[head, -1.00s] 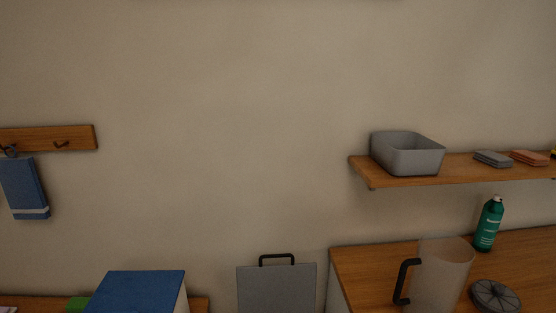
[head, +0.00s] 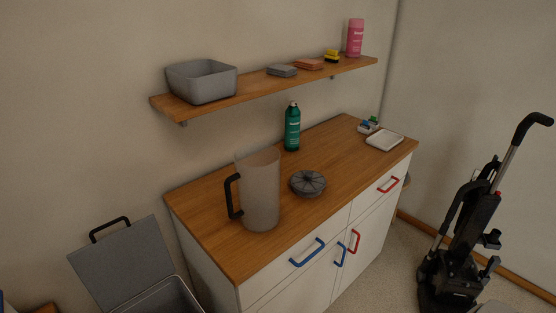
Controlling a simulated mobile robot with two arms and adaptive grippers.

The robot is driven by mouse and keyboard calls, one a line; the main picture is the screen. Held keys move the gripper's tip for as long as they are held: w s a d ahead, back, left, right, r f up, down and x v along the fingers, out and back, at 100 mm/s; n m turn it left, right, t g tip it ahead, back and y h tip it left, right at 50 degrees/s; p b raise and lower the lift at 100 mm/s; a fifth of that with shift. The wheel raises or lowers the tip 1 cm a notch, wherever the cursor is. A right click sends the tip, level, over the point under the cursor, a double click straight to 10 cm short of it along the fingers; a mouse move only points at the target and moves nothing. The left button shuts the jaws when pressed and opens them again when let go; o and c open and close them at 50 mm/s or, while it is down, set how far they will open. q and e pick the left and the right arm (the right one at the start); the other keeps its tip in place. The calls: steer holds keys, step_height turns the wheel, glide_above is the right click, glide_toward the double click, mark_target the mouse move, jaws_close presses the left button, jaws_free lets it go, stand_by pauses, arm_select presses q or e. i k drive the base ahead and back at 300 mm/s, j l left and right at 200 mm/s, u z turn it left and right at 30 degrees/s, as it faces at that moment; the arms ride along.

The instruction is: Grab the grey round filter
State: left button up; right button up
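The grey round filter (head: 307,183) lies flat on the wooden top of a white cabinet in the head view. It is a dark grey disc with radial ribs. It sits just right of a tall translucent jug (head: 262,195) with a black handle, with a small gap between them. A green bottle (head: 292,127) stands behind it. Neither of my grippers shows in the head view.
The cabinet top (head: 335,150) has free room right of the filter. A white tray (head: 384,140) lies at its right end. A shelf (head: 255,85) holding a grey bin (head: 202,81) hangs above. A vacuum cleaner (head: 468,230) stands at right; an open-lidded grey box (head: 125,265) is at left.

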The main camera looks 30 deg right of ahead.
mark_target(306, 183)
steer(key=z, duration=1.3)
steer(key=i+l+u, duration=0.15)
steer(key=l, duration=0.2)
steer(key=i+l+u, duration=0.15)
steer(key=l, duration=0.25)
steer(key=l+u, duration=0.1)
steer(key=l, duration=0.3)
